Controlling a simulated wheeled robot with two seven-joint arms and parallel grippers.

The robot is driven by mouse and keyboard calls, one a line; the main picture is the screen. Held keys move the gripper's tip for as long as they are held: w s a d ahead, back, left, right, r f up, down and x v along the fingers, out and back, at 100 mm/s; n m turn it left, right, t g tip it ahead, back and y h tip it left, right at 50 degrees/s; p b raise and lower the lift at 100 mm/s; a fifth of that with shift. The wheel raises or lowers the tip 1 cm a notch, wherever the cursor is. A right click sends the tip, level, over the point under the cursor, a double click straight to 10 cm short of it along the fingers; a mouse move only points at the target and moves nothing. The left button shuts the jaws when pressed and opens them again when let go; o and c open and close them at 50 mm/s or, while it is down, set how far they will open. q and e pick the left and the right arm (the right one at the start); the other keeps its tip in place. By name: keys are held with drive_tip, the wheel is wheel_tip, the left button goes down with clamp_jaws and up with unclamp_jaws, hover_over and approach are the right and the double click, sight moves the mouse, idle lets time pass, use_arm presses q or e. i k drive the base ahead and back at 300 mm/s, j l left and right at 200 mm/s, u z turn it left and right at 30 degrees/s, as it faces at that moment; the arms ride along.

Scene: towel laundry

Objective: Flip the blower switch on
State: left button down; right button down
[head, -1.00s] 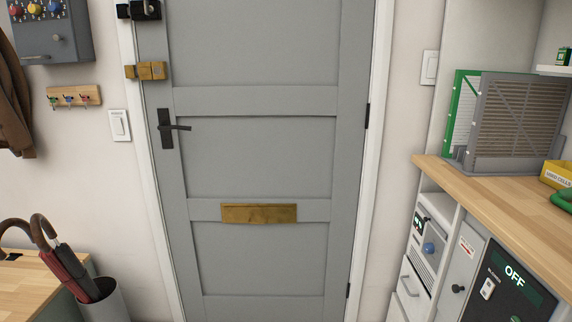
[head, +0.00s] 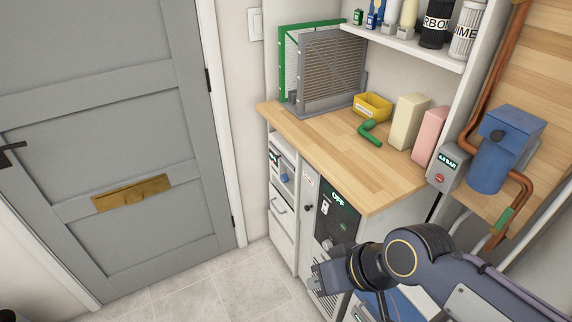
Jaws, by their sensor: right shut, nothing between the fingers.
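The black blower panel (head: 341,212) is on the front of the cabinet under the wooden counter, with a green display reading OFF (head: 338,199). A small light-coloured switch (head: 323,209) sits on the panel's left side; its lever position is too small to tell. My right gripper (head: 316,279) is shut and empty, below and in front of the panel, apart from the switch as far as I can see. My right arm comes in from the lower right and hides the lower right of the cabinet. My left gripper is not in view.
The wooden counter (head: 375,178) holds upright filter panels (head: 335,72), a yellow bin (head: 373,107), a green curved item (head: 370,132), and cream and pink blocks. A blue pump unit with copper pipes (head: 490,165) is at the right. Floor is clear before the grey door (head: 105,130).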

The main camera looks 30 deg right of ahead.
sight(325, 206)
drive_tip(key=z, duration=1.4)
drive_tip(key=i+l, duration=0.15)
drive_tip(key=i, duration=0.4)
